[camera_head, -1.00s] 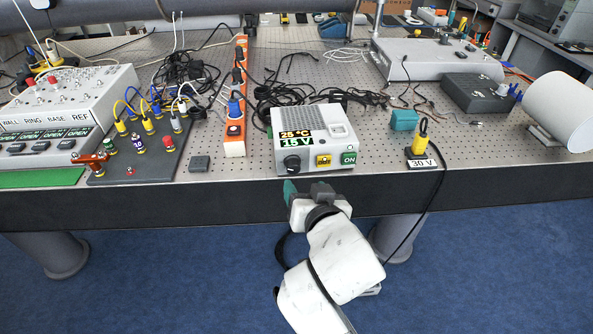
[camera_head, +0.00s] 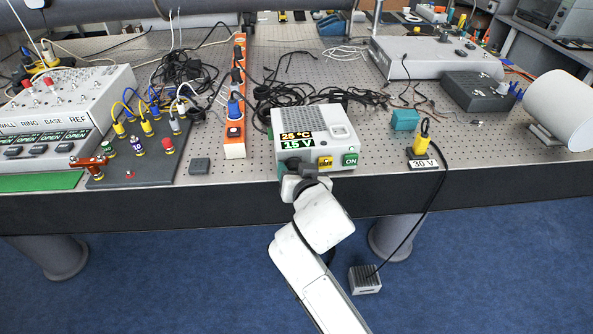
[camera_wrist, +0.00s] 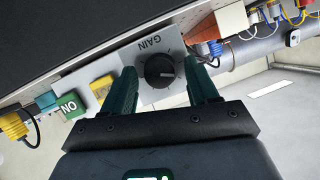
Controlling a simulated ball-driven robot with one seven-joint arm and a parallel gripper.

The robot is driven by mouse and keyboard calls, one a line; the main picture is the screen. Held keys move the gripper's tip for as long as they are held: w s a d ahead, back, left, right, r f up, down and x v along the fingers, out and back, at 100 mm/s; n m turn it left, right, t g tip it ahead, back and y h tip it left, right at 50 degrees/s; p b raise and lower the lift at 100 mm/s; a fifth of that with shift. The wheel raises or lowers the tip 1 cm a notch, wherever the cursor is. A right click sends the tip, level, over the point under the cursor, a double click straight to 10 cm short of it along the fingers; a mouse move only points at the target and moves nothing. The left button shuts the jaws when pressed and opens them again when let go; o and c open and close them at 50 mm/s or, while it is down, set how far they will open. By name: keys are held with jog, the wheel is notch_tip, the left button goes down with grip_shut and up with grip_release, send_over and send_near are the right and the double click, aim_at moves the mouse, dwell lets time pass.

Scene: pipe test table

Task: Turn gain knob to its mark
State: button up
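The gain knob (camera_wrist: 160,71) is round and black with a pale pointer line, on a light plate lettered GAIN in the wrist view. It sits on the front of the white box (camera_head: 322,127), whose display reads 25 °C and 15 V. My gripper (camera_wrist: 163,84) is open, with one green finger on each side of the knob and gaps between. In the head view my gripper (camera_head: 291,176) covers most of the knob at the box's lower left front. I cannot make out a separate mark by the knob.
A yellow button (camera_head: 325,162) and a green ON button (camera_head: 350,159) sit right of the knob. An orange power strip (camera_head: 234,140) lies left of the box. A yellow plug (camera_head: 421,139) stands by the 30 V label to the right.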

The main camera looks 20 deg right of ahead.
jog(key=c, duration=1)
jog(key=shift+o, duration=0.2)
jog(key=shift+a+n, duration=0.1)
jog(key=shift+n, duration=0.2)
jog(key=shift+w+a+f+n+h+b, duration=0.15)
jog(key=shift+n+h+b, duration=0.65)
jog(key=shift+n+h, duration=1.1)
jog(key=shift+s+a+f+n+h+b, duration=0.2)
jog(key=shift+n+h+b, duration=0.8)
jog(key=shift+n, duration=1.6)
jog(key=shift+r, duration=0.2)
jog(key=o, duration=1)
